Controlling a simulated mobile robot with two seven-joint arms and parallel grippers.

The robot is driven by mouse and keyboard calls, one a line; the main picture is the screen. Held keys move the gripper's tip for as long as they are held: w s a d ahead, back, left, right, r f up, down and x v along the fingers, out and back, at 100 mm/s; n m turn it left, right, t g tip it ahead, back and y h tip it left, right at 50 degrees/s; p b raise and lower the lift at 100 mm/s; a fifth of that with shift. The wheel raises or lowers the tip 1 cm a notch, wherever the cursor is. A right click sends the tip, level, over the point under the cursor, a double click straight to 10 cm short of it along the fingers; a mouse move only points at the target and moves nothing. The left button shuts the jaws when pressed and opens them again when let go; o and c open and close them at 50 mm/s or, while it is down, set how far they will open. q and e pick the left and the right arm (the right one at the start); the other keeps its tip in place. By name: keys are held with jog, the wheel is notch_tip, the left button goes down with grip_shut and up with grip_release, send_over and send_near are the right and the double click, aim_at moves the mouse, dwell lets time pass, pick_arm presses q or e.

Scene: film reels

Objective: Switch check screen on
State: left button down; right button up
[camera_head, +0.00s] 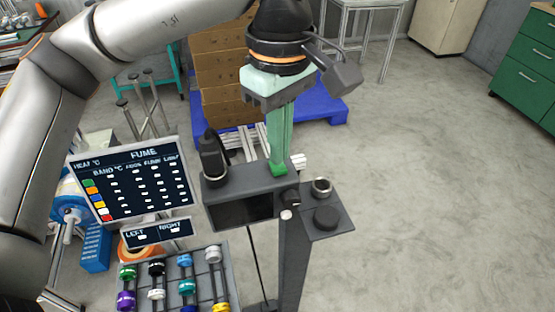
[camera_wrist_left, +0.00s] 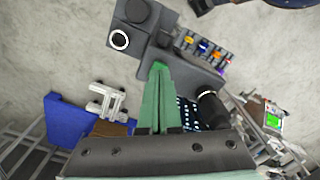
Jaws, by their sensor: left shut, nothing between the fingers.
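The check screen (camera_head: 245,210) is a dark, blank panel on the front of a grey box (camera_head: 223,182) on a post. A side plate at the box's right carries a round black knob (camera_head: 326,217) and a light-ringed round part (camera_head: 321,187). In the left wrist view the ringed part (camera_wrist_left: 120,40) and the box (camera_wrist_left: 188,74) lie beyond the fingertips. My left gripper (camera_head: 278,170) has green fingers, shut and empty, pointing down at the box's top; I cannot tell whether they touch it. The screen's face is hidden in the wrist view. My right gripper is out of view.
A black cylindrical part (camera_head: 212,160) stands up from the box's left end. A lettered board (camera_head: 132,182) and a rack of coloured reels (camera_head: 205,290) are to the left. A blue pallet (camera_head: 318,103) with boxes is behind. The floor at right is clear.

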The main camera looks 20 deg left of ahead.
aim_at(280, 169)
pick_arm(q)
jog(key=shift+f+b, duration=0.9)
jog(key=shift+f, duration=0.15)
dwell(0.4)
jog(key=shift+r, duration=0.1)
jog(key=shift+r+p, duration=2.55)
jog(key=shift+r, duration=1)
jog(key=shift+s+f, duration=0.1)
